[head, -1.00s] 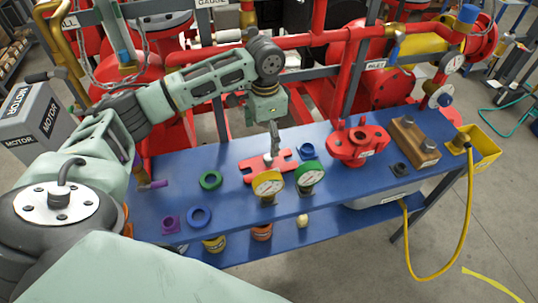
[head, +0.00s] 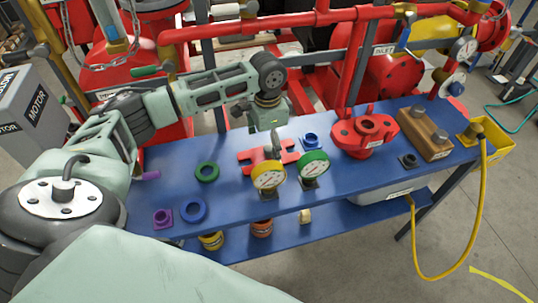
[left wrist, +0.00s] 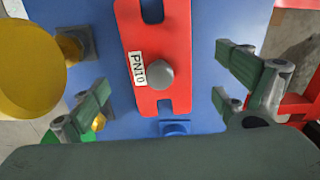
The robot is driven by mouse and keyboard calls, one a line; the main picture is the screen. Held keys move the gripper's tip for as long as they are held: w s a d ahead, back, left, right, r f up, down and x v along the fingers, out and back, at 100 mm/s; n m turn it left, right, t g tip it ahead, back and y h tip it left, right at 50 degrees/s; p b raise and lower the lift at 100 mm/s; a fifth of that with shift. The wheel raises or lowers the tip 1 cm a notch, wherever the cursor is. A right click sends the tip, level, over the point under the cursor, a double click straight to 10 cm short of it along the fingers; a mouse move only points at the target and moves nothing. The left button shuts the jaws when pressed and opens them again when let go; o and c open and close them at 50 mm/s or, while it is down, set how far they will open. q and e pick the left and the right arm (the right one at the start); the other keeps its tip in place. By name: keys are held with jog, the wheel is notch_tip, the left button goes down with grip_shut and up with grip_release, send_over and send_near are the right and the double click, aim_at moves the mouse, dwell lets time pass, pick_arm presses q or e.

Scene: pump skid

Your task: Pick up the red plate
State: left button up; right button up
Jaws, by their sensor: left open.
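The red plate (head: 247,157) lies on the blue bench top, behind two gauges. In the left wrist view the red plate (left wrist: 178,40) shows slots near its ends, a white PN10 label and a grey knob (left wrist: 160,75) at its middle. My left gripper (head: 275,143) is above the plate, pointing down. In the left wrist view its open fingers (left wrist: 162,90) stand apart on either side of the plate, with nothing between them held. Whether the fingertips are level with the knob is unclear. My right gripper is not in view.
A yellow gauge (head: 269,175) and a green gauge (head: 314,164) stand close in front of the plate. A blue flanged part (head: 311,141) is just behind right. A red flanged housing (head: 364,136) stands further right. Green (head: 207,171) and blue (head: 193,210) rings lie left.

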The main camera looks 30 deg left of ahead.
aim_at(269, 147)
pick_arm(q)
notch_tip(269, 147, down, 4)
jog(key=shift+w+d, duration=0.1)
jog(key=shift+r, duration=0.1)
jog(key=c, duration=1.8)
